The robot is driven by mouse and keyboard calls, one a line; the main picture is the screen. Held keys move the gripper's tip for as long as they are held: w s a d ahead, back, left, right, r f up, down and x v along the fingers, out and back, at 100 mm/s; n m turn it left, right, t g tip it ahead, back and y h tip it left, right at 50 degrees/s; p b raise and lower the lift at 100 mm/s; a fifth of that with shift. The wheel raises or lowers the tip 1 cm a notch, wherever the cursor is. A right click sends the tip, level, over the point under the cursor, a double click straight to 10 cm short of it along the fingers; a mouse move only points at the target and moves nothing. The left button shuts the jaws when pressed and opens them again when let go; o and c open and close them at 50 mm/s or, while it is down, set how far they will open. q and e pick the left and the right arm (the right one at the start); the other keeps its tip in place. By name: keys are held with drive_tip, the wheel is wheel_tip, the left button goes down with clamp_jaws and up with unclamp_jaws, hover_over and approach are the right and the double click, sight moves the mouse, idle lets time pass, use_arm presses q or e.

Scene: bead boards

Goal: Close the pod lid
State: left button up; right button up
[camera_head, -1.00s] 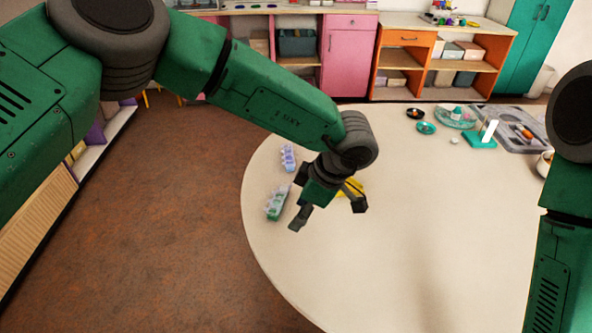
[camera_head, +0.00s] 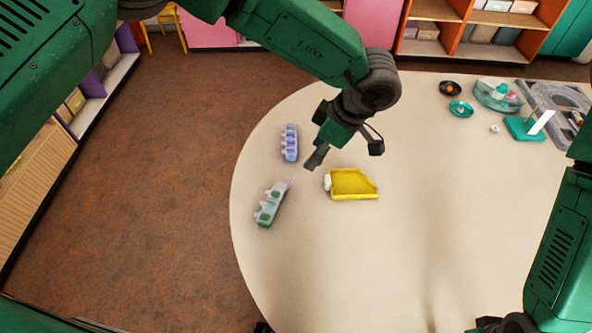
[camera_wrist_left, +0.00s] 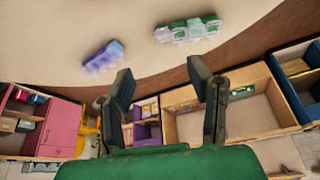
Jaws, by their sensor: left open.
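Two small pods lie near the table's left edge in the head view. One is purple (camera_head: 290,143); the other is green and whitish (camera_head: 268,207), with a clear piece sticking up at its upper right end, perhaps a raised lid. My left gripper (camera_head: 346,153) is open and empty, above the table to the right of the purple pod and clear of both pods. In the left wrist view, the open fingers (camera_wrist_left: 161,80) stand apart, with the purple pod (camera_wrist_left: 103,57) and green pod (camera_wrist_left: 187,30) beyond them. My right arm shows at right; its fingers are not clear.
A yellow tray (camera_head: 354,196) with a white piece at its left side lies close below my left gripper. At the table's far right are dark and teal dishes (camera_head: 461,109), a teal stand (camera_head: 524,128) and a grey tray (camera_head: 562,97). The table's middle and front are clear.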

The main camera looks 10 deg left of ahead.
sight(293, 179)
use_arm(q)
drive_tip(key=x, duration=1.2)
drive_tip(key=shift+s+a+f, duration=0.1)
drive_tip(key=shift+s, duration=0.05)
drive_tip(key=shift+a+f, duration=0.1)
drive_tip(key=shift+f, duration=0.45)
clamp_jaws()
